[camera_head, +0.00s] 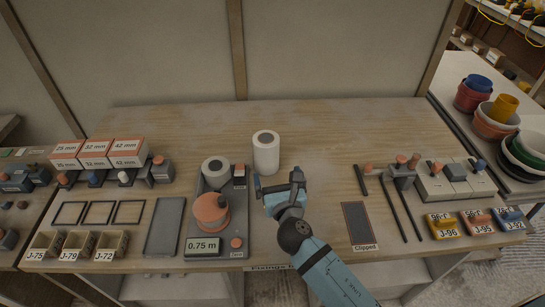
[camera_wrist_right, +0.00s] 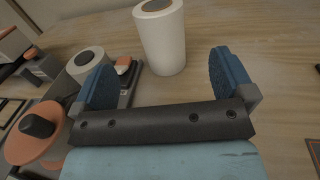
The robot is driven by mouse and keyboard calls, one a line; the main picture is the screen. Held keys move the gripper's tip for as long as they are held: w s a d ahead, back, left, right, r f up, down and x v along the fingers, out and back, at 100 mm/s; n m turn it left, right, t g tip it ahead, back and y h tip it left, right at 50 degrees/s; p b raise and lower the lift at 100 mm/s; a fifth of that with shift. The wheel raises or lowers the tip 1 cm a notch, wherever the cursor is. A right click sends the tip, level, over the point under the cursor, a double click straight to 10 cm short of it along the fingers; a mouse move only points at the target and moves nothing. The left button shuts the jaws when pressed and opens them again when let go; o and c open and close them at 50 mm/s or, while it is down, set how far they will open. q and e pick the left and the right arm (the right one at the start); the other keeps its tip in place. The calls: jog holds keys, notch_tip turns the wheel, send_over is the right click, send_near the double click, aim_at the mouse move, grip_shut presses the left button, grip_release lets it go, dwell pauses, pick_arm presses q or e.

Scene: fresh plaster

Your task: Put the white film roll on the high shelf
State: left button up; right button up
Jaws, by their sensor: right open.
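A tall white roll (camera_head: 266,155) with a dark core stands upright on the wooden bench, near the middle. It also shows in the right wrist view (camera_wrist_right: 162,42), beyond and between the fingers. My right gripper (camera_head: 278,184) is open and empty, just in front of this roll and apart from it. A shorter white roll (camera_head: 215,173) sits in the grey device at the left, and shows in the wrist view (camera_wrist_right: 88,66). I cannot tell which shelf is the high shelf. My left gripper is not in view.
The grey device (camera_head: 203,248) with an orange spool (camera_head: 210,213) and a "0.75 m" display stands left of my gripper. White-and-orange boxes (camera_head: 98,152) stand at the far left. Tools and labelled bins (camera_head: 476,223) occupy the right. Bench behind the tall roll is clear.

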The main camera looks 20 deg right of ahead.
aim_at(266, 141)
jog(key=w, duration=0.4)
jog(key=w+d, duration=0.1)
jog(key=w, duration=0.8)
jog(key=shift+w+d, duration=0.2)
jog(key=shift+w, duration=0.05)
jog(key=shift+r, duration=0.15)
jog(key=c, duration=1.1)
